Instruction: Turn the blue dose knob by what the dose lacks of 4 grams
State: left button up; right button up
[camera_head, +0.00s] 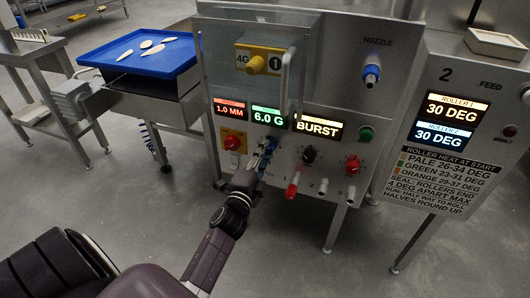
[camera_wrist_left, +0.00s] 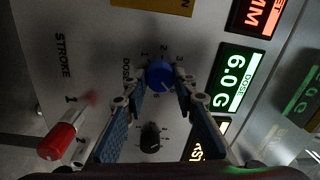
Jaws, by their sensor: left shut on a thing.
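The blue dose knob (camera_wrist_left: 160,74) sits on the grey panel beside the word DOSE, with scale marks around it. My left gripper (camera_head: 267,146) reaches the panel below the green dose display (camera_head: 268,115), which reads 6.0 G. In the left wrist view its two blue-padded fingers (camera_wrist_left: 161,82) are on either side of the knob and shut on it. In the head view the fingers mostly hide the knob. My right gripper is not in view.
A black knob (camera_wrist_left: 151,138) and a red-tipped lever (camera_wrist_left: 58,140) are close to the fingers. A red button (camera_head: 232,142), more knobs and levers are on the panel. A blue tray (camera_head: 112,62) with pale pieces stands left. The second machine (camera_head: 455,140) stands right.

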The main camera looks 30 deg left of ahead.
pick_arm(q)
jog(key=shift+f, duration=0.1)
jog(key=o, duration=1.2)
jog(key=shift+c, duration=0.2)
jog(key=shift+s, duration=0.1)
jog(key=v, duration=1.2)
